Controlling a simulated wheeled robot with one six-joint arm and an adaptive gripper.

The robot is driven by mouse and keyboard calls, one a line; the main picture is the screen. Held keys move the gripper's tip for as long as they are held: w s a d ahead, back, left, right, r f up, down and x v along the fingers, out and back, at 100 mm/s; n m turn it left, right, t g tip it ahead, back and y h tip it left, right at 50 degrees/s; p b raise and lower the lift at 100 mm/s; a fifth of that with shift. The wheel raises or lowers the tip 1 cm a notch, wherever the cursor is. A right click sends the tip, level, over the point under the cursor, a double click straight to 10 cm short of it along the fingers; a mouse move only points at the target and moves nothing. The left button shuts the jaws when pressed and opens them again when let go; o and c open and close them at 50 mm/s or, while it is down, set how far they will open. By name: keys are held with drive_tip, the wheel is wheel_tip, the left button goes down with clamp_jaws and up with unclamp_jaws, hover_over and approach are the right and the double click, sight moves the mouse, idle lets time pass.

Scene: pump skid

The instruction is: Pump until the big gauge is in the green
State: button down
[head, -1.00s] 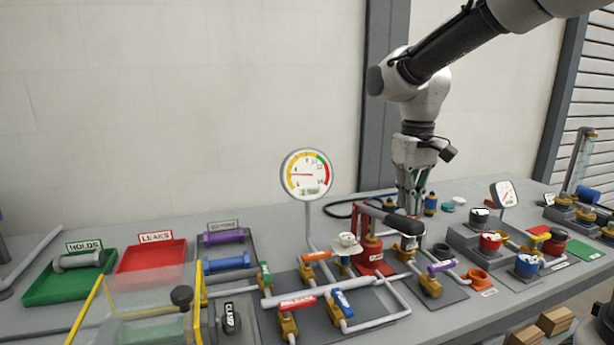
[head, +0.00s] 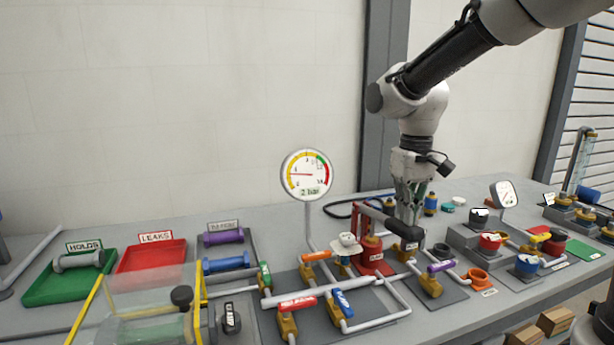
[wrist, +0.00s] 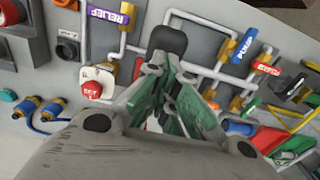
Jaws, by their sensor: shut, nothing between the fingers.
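The big round gauge (head: 307,175) stands on a post. Its needle points left, in the yellow, and its display reads 2 bar; the green band is at upper right. The red hand pump (head: 371,254) stands to its right, with a lever ending in a black grip (head: 405,231). My gripper (head: 411,212) points down with its fingers shut and empty, right at the black grip in the head view. In the wrist view the grip (wrist: 168,40) lies just beyond the fingers (wrist: 168,108). I cannot tell whether they touch it.
A red release valve (head: 297,303) and a blue-handled valve (head: 342,302) sit on pipes in front. A purple relief valve (head: 441,266) is right of the pump. A small gauge (head: 505,194) stands farther right. Green (head: 70,281) and red (head: 150,262) trays are at left.

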sight(403, 237)
drive_tip(key=shift+f, duration=3.25)
drive_tip(key=shift+r, duration=4.65)
drive_tip(key=shift+f, duration=0.1)
drive_tip(key=shift+f, duration=4.6)
drive_tip(key=shift+r, duration=4.7)
drive_tip(key=shift+f, duration=0.1)
